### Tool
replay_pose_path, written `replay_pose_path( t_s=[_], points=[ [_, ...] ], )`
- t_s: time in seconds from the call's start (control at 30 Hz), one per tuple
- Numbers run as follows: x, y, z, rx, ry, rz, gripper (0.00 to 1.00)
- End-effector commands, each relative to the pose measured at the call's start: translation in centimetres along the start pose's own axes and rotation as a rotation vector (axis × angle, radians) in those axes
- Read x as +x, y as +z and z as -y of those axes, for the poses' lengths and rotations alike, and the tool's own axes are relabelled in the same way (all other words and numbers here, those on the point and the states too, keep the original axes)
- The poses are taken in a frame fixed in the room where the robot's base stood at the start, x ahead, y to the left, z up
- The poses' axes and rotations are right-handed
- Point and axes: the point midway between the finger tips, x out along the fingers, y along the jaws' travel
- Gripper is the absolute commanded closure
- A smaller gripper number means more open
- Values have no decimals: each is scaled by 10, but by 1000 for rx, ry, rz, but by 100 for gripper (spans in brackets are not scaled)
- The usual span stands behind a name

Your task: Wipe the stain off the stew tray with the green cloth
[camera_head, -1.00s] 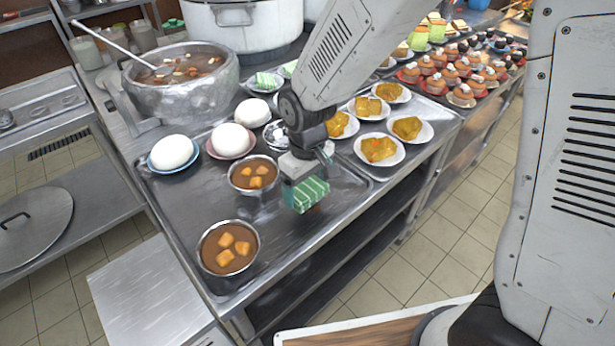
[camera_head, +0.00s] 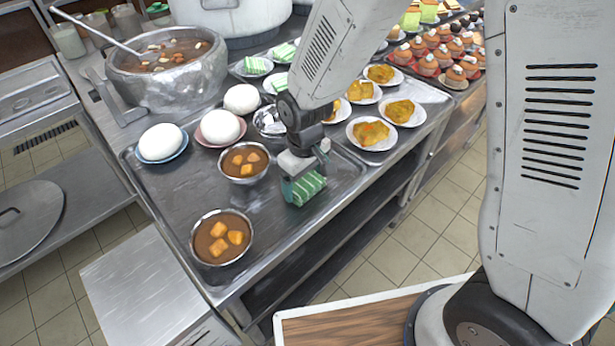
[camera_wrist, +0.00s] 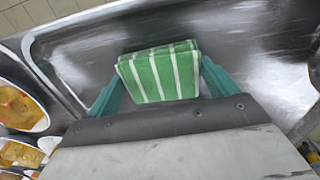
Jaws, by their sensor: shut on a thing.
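My gripper (camera_head: 299,180) is shut on the green cloth (camera_head: 309,189), a folded piece with white stripes. In the wrist view the cloth (camera_wrist: 160,77) sits between the two teal fingers. The cloth is low over the right part of the steel stew tray (camera_head: 166,194) and appears to touch it. The tray holds two metal bowls of brown stew, the near bowl (camera_head: 222,238) and the far bowl (camera_head: 244,162). No stain shows on the visible tray surface now; the patch under the cloth is hidden. The wrist view shows bare, streaked metal around the cloth.
White buns on plates, one of them a bun (camera_head: 161,142) at the left, stand behind the bowls. Plates of yellow food (camera_head: 370,132) stand right of the tray. A large stew pot (camera_head: 168,80) with a ladle is at the back left. The tray's near middle is bare.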

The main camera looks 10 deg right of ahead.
Motion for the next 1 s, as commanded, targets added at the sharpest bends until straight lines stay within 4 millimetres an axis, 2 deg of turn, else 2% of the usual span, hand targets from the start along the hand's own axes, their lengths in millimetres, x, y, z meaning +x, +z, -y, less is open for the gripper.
replay_pose_path(
  t_s=[0.23,0.63,0.7,1.0],
  points=[
    [-1,-7,10,10,0,-1,36],
    [2,4,-9,-7,0,3,36],
    [-4,2,-6,-3,0,-2,36],
    [0,-4,4,17,0,2,36]
  ],
)
